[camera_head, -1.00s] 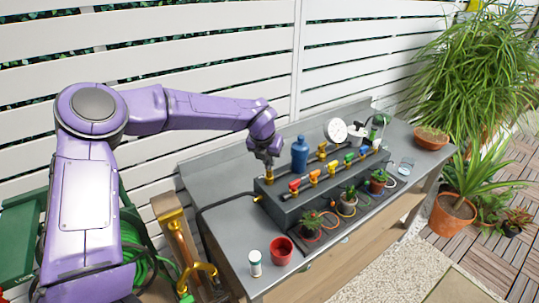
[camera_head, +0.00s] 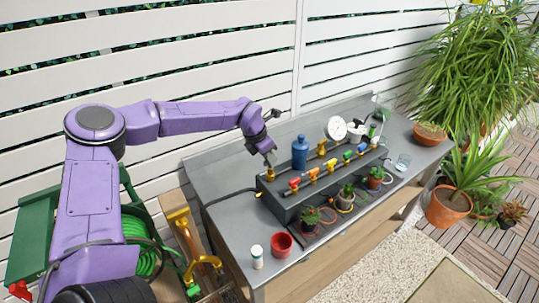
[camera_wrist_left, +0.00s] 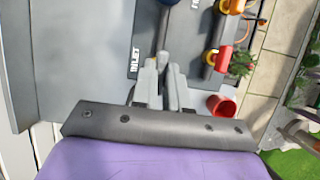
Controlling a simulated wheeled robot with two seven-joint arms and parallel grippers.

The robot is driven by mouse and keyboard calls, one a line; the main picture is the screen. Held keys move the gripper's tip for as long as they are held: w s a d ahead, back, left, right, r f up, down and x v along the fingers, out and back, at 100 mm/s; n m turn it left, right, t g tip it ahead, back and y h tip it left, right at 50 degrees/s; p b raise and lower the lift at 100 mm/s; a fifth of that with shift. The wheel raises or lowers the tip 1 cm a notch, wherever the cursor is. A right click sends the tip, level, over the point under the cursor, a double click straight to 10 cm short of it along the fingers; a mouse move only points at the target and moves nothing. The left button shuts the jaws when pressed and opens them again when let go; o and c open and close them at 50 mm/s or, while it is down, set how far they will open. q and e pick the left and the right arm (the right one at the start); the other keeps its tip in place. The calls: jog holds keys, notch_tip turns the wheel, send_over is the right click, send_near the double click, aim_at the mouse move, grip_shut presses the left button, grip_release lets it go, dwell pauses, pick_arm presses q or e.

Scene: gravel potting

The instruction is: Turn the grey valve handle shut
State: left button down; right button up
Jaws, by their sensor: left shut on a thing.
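My left gripper (camera_head: 270,158) reaches down to the brass valve (camera_head: 270,174) at the left end of the dark grey manifold block (camera_head: 285,205). In the left wrist view, the gripper's two grey fingers (camera_wrist_left: 162,82) are closed together beside the INLET lettering on the block (camera_wrist_left: 133,50). They are shut on the grey valve handle, which is mostly hidden between them, so its exact angle is hard to tell. The hand leans, with the wrist up and to the left of the valve in the head view. My right gripper is in neither view.
A blue bottle (camera_head: 300,153) stands close behind the block. Red, yellow and blue valves line the block's top. Small potted plants stand in front of it. A red cup (camera_head: 282,245) and a white jar (camera_head: 257,257) stand on the bench's front left. A black hose (camera_head: 228,199) enters from the left.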

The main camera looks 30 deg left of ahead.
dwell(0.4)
pick_arm(q)
jog(key=c, duration=1.1)
grip_release()
jog(key=shift+c, duration=0.2)
jog(key=b+v, duration=0.2)
jog(key=v, duration=0.8)
jog(key=shift+r+b, duration=0.25)
jog(key=shift+b, duration=0.15)
jog(key=shift+s+a, duration=0.1)
